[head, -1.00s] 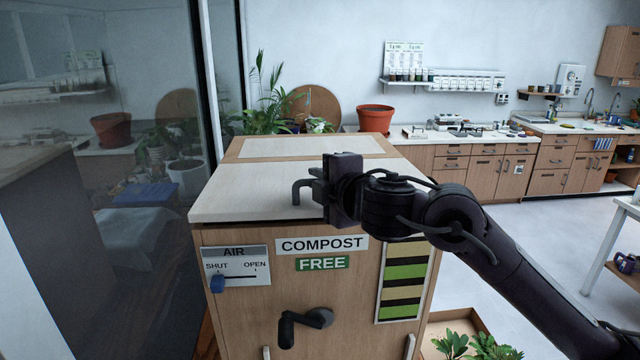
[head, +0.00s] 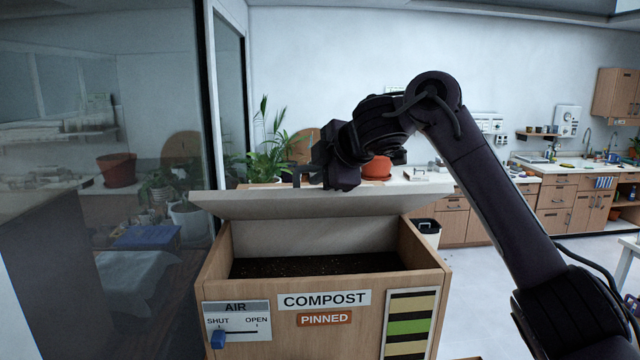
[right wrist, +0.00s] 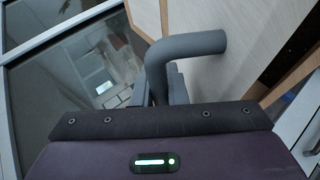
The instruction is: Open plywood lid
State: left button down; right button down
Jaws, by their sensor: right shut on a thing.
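The plywood lid (head: 320,203) of the compost box (head: 240,312) is tilted up in the head view, and dark soil (head: 315,265) shows inside the box below it. My right gripper (head: 318,172) is above the lid, shut on its grey bent handle (head: 296,172). In the right wrist view the handle (right wrist: 190,46) rises between the fingers, with the pale lid surface (right wrist: 225,20) beyond. A label on the box front reads PINNED (head: 324,318). My left gripper is not in view.
The blue air slider (head: 218,339) on the box front stands at SHUT. A glass wall (head: 100,200) is close on the left. Palms (head: 268,150), a terracotta pot (head: 377,168) and a counter (head: 420,177) are behind the box.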

jog(key=shift+w+r+g, duration=0.3)
jog(key=shift+w+r, duration=0.2)
jog(key=shift+r, duration=0.05)
jog(key=c, duration=1.5)
grip_release()
jog(key=shift+w, duration=0.1)
jog(key=shift+o, duration=0.2)
